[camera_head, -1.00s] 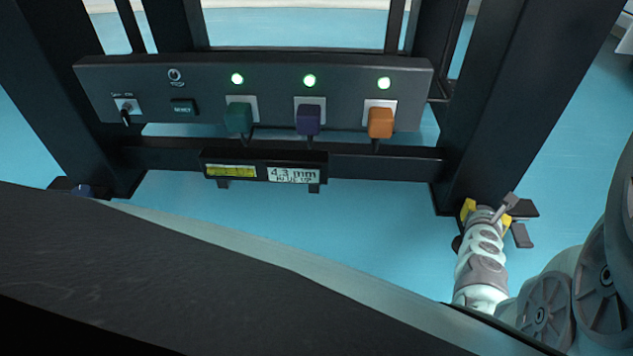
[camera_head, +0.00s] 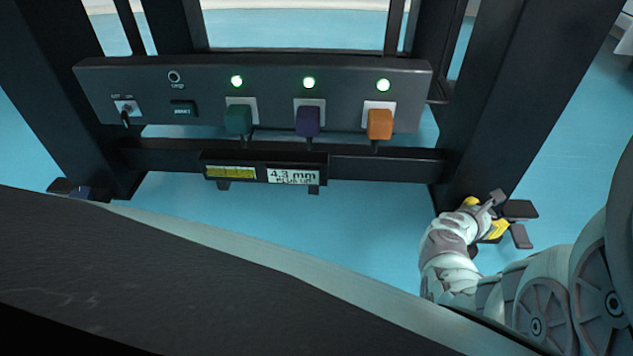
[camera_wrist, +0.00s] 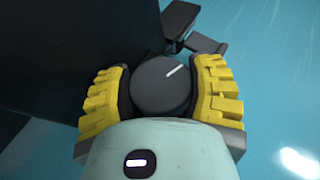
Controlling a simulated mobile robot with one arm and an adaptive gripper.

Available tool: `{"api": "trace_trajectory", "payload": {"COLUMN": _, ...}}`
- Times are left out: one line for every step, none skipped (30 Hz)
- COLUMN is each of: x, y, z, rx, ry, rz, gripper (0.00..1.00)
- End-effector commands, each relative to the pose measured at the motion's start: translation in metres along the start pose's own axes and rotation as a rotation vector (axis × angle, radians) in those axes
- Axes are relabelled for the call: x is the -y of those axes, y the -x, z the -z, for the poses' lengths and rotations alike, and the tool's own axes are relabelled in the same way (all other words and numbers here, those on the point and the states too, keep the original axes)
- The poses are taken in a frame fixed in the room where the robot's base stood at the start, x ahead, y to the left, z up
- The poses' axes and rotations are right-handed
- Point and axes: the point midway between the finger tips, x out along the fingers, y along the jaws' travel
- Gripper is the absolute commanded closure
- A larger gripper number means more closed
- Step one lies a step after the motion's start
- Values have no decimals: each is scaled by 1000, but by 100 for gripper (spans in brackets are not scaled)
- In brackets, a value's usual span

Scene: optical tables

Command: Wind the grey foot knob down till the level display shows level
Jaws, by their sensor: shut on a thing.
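The grey foot knob (camera_wrist: 165,86) is a dark round knob with a white line across its top, pointing to the upper right in the wrist view. My gripper (camera_head: 484,218) is shut on it, with a yellow ridged pad on either side. In the head view the knob is hidden by my wrist at the foot of the right table leg. The level display (camera_head: 292,176) on the lower crossbar reads 4.3 mm, with small, blurred text below it. A yellow level strip (camera_head: 231,172) sits to its left.
A dark panel (camera_head: 205,75) holds a switch, a button, and green, purple and orange plugs under lit green lamps. The right leg (camera_head: 510,110) stands close to my gripper. Blue floor lies between the legs.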

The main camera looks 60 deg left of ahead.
Motion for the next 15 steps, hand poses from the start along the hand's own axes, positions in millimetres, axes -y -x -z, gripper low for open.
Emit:
{"api": "trace_trajectory", "payload": {"x": -2, "y": 1, "z": 0, "rx": 1, "ry": 2, "rz": -4, "gripper": 78}}
{"api": "trace_trajectory", "payload": {"x": -2, "y": 1, "z": 0, "rx": 1, "ry": 2, "rz": -4, "gripper": 78}}
{"api": "trace_trajectory", "payload": {"x": -2, "y": 1, "z": 0, "rx": 1, "ry": 2, "rz": -4, "gripper": 78}}
{"api": "trace_trajectory", "payload": {"x": -2, "y": 1, "z": 0, "rx": 1, "ry": 2, "rz": -4, "gripper": 78}}
{"api": "trace_trajectory", "payload": {"x": -2, "y": 1, "z": 0, "rx": 1, "ry": 2, "rz": -4, "gripper": 78}}
{"api": "trace_trajectory", "payload": {"x": -2, "y": 1, "z": 0, "rx": 1, "ry": 2, "rz": -4, "gripper": 78}}
{"api": "trace_trajectory", "payload": {"x": -2, "y": 1, "z": 0, "rx": 1, "ry": 2, "rz": -4, "gripper": 78}}
{"api": "trace_trajectory", "payload": {"x": -2, "y": 1, "z": 0, "rx": 1, "ry": 2, "rz": -4, "gripper": 37}}
{"api": "trace_trajectory", "payload": {"x": -2, "y": 1, "z": 0, "rx": 1, "ry": 2, "rz": -4, "gripper": 33}}
{"api": "trace_trajectory", "payload": {"x": -2, "y": 1, "z": 0, "rx": 1, "ry": 2, "rz": -4, "gripper": 30}}
{"api": "trace_trajectory", "payload": {"x": -2, "y": 1, "z": 0, "rx": 1, "ry": 2, "rz": -5, "gripper": 27}}
{"api": "trace_trajectory", "payload": {"x": -2, "y": 0, "z": 0, "rx": 1, "ry": 2, "rz": -5, "gripper": 23}}
{"api": "trace_trajectory", "payload": {"x": -2, "y": 0, "z": 0, "rx": 0, "ry": 2, "rz": -5, "gripper": 20}}
{"api": "trace_trajectory", "payload": {"x": -2, "y": 0, "z": 0, "rx": 1, "ry": 2, "rz": -5, "gripper": 17}}
{"api": "trace_trajectory", "payload": {"x": -2, "y": 0, "z": 0, "rx": 0, "ry": 2, "rz": -5, "gripper": 12}}
